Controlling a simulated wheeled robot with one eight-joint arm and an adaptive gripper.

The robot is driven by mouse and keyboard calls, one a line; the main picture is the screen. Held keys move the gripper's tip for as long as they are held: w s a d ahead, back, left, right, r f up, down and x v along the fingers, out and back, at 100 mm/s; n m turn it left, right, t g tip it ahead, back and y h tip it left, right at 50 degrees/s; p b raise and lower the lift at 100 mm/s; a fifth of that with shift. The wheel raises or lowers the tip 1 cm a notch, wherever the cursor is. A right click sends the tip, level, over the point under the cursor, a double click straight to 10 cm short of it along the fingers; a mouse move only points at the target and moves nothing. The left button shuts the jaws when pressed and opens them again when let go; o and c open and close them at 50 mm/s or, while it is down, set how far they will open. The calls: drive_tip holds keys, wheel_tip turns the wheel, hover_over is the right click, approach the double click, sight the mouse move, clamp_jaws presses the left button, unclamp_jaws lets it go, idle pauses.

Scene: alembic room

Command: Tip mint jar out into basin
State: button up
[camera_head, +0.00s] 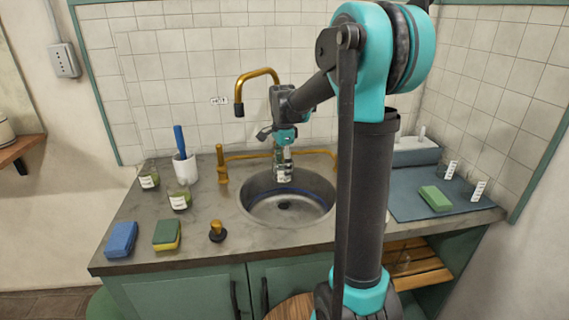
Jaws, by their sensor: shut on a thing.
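The round metal basin (252,203) is set into the grey counter at the middle. My gripper (283,158) points down over the back part of the basin. It is shut on a small glass jar (284,172) with a pale label, which I take to be the mint jar; the label is too small to read. The jar looks about upright and hangs above the basin, apart from its floor. Its contents cannot be made out. Two other labelled jars with green contents, one at the back (149,180) and one nearer (180,201), stand on the left counter.
A brass faucet (257,75) hangs behind my gripper. A white cup with a blue-handled tool (185,170), a blue sponge (121,239), a green-yellow sponge (167,235) and a brass knob (217,231) stand left. A blue mat (410,205) at right bears a green sponge (436,198) and labelled glassware.

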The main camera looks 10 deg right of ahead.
sight(278, 176)
drive_tip(key=shift+s+a+f, duration=0.45)
drive_tip(key=shift+s+f, duration=0.1)
drive_tip(key=shift+s, duration=0.2)
drive_tip(key=shift+s+a+f, duration=0.45)
drive_tip(key=shift+s+f, duration=0.05)
drive_tip(key=shift+s, duration=0.2)
drive_tip(key=shift+d+f+y, duration=0.1)
drive_tip(key=shift+d+y, duration=0.05)
drive_tip(key=shift+y, duration=1.45)
drive_tip(key=shift+a+r+y, duration=0.1)
drive_tip(key=shift+a+y, duration=0.1)
drive_tip(key=shift+y, duration=0.4)
drive_tip(key=shift+a+r+y, duration=0.1)
drive_tip(key=shift+a+y, duration=0.05)
drive_tip(key=shift+y, duration=0.45)
drive_tip(key=shift+a+r+y, duration=0.2)
drive_tip(key=shift+a+y, duration=0.1)
drive_tip(key=shift+y, duration=0.4)
